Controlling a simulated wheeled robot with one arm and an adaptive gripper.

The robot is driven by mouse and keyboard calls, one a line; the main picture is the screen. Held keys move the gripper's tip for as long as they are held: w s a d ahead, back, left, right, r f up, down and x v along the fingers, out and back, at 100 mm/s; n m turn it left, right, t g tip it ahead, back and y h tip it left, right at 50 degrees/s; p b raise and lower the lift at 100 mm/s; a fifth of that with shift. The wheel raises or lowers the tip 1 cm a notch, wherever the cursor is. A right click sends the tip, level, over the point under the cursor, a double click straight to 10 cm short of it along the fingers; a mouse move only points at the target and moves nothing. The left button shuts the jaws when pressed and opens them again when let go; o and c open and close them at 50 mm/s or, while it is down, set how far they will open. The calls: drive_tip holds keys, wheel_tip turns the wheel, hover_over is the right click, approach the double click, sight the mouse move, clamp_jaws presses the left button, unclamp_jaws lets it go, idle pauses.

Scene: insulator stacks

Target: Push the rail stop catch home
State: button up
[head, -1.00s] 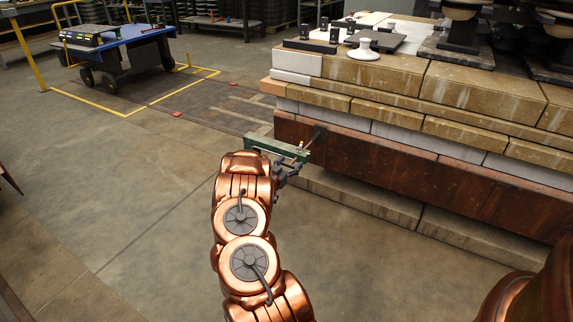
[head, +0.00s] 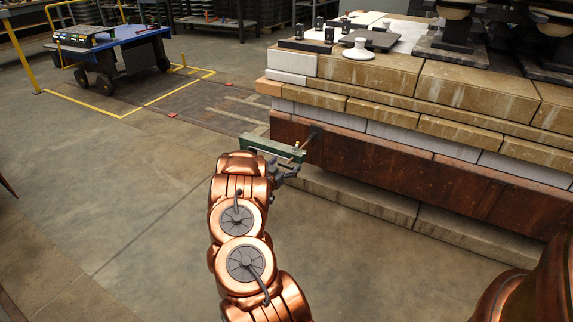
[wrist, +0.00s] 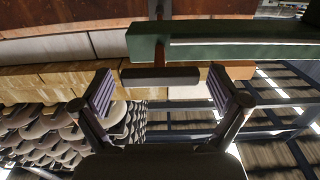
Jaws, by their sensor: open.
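The green rail (head: 272,147) sticks out from the rust-brown beam at the near corner of the stack. In the wrist view the rail (wrist: 235,40) crosses the upper right. A dark crossbar (wrist: 160,77) on a reddish stem, which looks like the stop catch, stands out from the rail there. My gripper (wrist: 160,92) is open and empty. Its two ridged fingers lie left and right of the crossbar's ends, with visible gaps. Whether they are level with it in depth I cannot tell. In the head view my gripper (head: 288,172) is small, beside the rail and partly hidden by my arm.
The rust-brown beam (head: 400,170) runs along the block stack (head: 430,90), which fills the right side. Insulators (head: 465,12) stand on top. A blue cart (head: 112,42) stands at the back left in yellow floor lines. The floor (head: 120,190) left of my arm is clear.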

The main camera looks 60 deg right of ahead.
drive_tip(key=a, duration=1.1)
drive_tip(key=shift+s+a, duration=0.25)
drive_tip(key=shift+a, duration=0.1)
